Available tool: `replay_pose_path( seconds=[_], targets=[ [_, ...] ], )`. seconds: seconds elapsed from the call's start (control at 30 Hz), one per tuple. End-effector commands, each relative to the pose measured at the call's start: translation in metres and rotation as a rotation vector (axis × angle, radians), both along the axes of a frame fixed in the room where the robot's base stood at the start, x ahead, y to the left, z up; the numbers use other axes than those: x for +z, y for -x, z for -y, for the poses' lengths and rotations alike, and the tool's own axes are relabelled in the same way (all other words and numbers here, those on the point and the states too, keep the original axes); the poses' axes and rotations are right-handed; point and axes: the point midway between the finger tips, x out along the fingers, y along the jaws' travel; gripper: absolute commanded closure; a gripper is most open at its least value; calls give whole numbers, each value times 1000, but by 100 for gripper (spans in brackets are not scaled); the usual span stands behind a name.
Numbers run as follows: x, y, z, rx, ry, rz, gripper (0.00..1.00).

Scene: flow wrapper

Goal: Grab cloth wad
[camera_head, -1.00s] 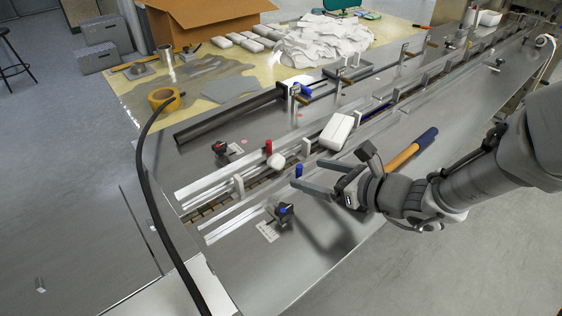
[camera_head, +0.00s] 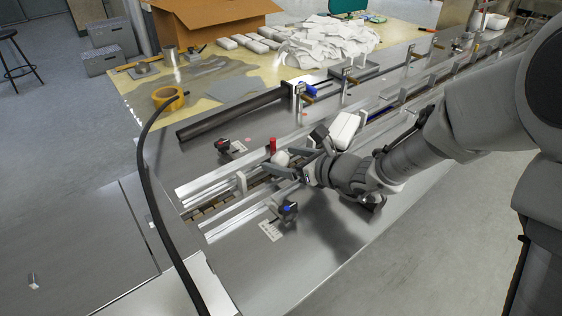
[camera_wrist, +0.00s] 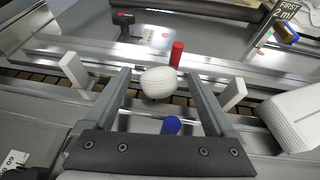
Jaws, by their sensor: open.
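The cloth wad (camera_wrist: 159,82) is a small, rounded white bundle on the conveyor channel. In the wrist view it lies between and just beyond the tips of my gripper (camera_wrist: 160,78), whose two fingers are spread apart with nothing held. In the head view the wad (camera_head: 281,158) shows beside my gripper (camera_head: 283,162), partly bordered by its fingers. I cannot tell whether a finger touches it.
A red peg (camera_wrist: 177,54) stands just behind the wad, and a blue-topped post (camera_wrist: 171,125) is between my fingers nearer the palm. A larger white pack (camera_wrist: 295,117) lies to the right. A cloth pile (camera_head: 330,42) is on the back table.

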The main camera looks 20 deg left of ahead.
Motion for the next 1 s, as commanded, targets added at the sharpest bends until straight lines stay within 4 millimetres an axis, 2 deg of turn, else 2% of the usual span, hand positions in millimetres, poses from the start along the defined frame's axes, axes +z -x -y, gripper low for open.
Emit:
replay_pose_path(
  seconds=[0.1,0.57,0.6,0.83,1.0],
  targets=[
    [1,0,0,0,0,0,12],
    [1,0,0,0,-1,0,95],
    [1,0,0,0,-1,0,97],
    [2,0,0,0,-1,0,97],
    [14,0,0,0,-2,3,97]
  ],
)
